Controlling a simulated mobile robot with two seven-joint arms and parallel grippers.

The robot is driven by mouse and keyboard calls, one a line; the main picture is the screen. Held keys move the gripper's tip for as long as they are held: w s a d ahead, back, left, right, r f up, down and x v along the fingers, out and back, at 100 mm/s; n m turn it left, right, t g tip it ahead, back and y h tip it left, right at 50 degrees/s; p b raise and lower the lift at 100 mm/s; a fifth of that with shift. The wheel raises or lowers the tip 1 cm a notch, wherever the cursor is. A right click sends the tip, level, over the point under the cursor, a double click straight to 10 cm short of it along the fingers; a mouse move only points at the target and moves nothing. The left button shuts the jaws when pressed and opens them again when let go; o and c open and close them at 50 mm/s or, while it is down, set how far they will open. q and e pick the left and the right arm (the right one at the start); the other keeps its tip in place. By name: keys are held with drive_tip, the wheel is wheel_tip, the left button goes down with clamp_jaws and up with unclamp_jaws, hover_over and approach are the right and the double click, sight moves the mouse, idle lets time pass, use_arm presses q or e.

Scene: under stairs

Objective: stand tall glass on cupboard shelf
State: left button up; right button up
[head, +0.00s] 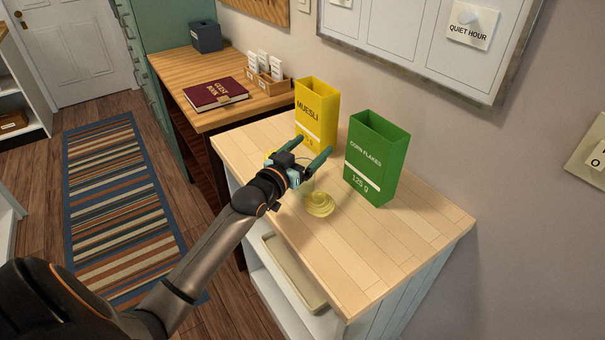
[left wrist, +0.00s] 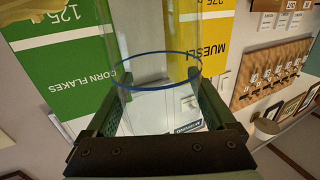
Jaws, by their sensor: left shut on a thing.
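A tall clear glass with a blue ring (left wrist: 160,86) is between the fingers of my left gripper in the left wrist view. My left gripper (head: 305,164) is shut on the glass, above the wooden top of the cupboard (head: 415,235) in the head view. The glass can hardly be made out in the head view. The cupboard's open front shows below the top, with a beige tray (head: 288,268) inside on a white shelf. Much of the shelf is hidden by the top and my arm. My right gripper is in neither view.
A yellow muesli box (head: 318,110) and a green corn flakes box (head: 374,160) stand behind my gripper. The front right of the top is clear. A wooden desk (head: 225,112) adjoins at the left.

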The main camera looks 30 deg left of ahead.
use_arm(q)
clamp_jaws()
drive_tip(key=shift+r, duration=0.1)
